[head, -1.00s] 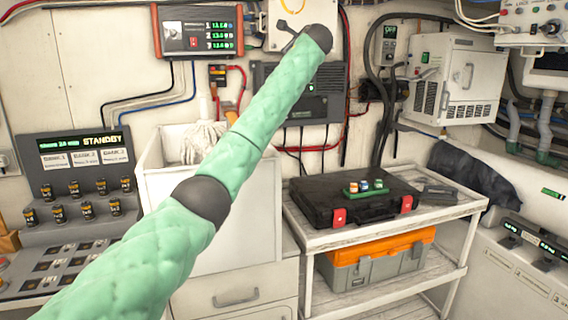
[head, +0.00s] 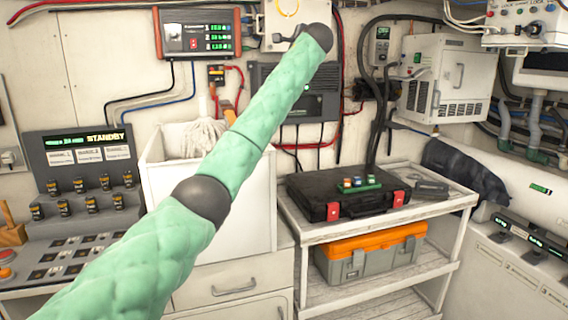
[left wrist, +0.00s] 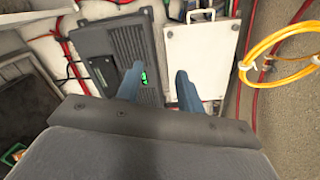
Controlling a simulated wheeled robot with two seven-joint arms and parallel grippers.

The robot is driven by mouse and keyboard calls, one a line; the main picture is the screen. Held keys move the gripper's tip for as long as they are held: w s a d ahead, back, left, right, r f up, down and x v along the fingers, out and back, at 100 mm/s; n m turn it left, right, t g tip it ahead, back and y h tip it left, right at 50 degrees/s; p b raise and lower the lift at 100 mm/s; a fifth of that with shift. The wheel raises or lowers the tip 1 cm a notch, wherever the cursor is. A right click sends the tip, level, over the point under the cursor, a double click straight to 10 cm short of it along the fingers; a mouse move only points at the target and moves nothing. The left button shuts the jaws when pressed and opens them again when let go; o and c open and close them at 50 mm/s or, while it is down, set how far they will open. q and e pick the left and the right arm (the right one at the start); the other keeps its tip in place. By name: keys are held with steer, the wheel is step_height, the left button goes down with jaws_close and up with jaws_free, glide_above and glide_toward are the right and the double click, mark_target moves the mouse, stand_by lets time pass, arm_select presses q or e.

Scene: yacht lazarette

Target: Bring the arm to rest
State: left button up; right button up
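My left arm in a green quilted sleeve (head: 165,255) reaches from the lower left up to the top middle of the head view. My left gripper (head: 277,38) is small there, partly hidden behind the dark wrist joint, in front of the back wall. In the left wrist view the two blue-grey fingers of the left gripper (left wrist: 160,73) stand apart with nothing held between them. They point towards a dark wall unit (left wrist: 125,55) and a white panel (left wrist: 203,45). I cannot tell the exact gap to the wall. My right gripper is not in view.
A white bin (head: 165,180) stands behind my arm. A bench (head: 310,232) at right holds a black case (head: 310,196), with an orange-lidded toolbox (head: 372,258) below. A battery console (head: 92,165) is at left. A yellow cable coil (left wrist: 262,50) hangs beside the white panel.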

arm_select(q)
steer(key=s+d+r+n+t+h, duration=0.1)
steer(key=s+d+r+n+h, duration=0.1)
steer(key=s+r+n, duration=0.4)
steer(key=s+d+r+n+h, duration=0.15)
steer(key=s+r, duration=0.25)
steer(key=s, duration=0.4)
steer(key=s+a+f+n+h, duration=0.1)
steer(key=s+a+f+n, duration=0.15)
steer(key=s, duration=0.35)
steer(key=s+a+f+n+g+h, duration=0.15)
steer(key=s+a+f, duration=0.45)
steer(key=f, duration=1.2)
steer(key=s+a+f+n+g+h, duration=0.1)
steer(key=s+a+f+n+g, duration=0.15)
steer(key=s+f, duration=1.05)
steer(key=s+a+f+n+g+h, duration=0.1)
steer(key=s+a+f+g, duration=0.35)
steer(key=f, duration=1.95)
steer(key=s+a+f+n+g, duration=0.1)
steer(key=s+a+f+g, duration=0.15)
steer(key=s+f, duration=0.8)
steer(key=s+a+f+g, duration=0.1)
steer(key=s+a+f, duration=0.2)
steer(key=s+f, duration=0.8)
steer(key=s+f+g+y, duration=0.1)
steer(key=s+f+g, duration=0.2)
steer(key=s+f, duration=1.1)
steer(key=shift+a+f+g, duration=0.3)
steer(key=shift+f, duration=0.05)
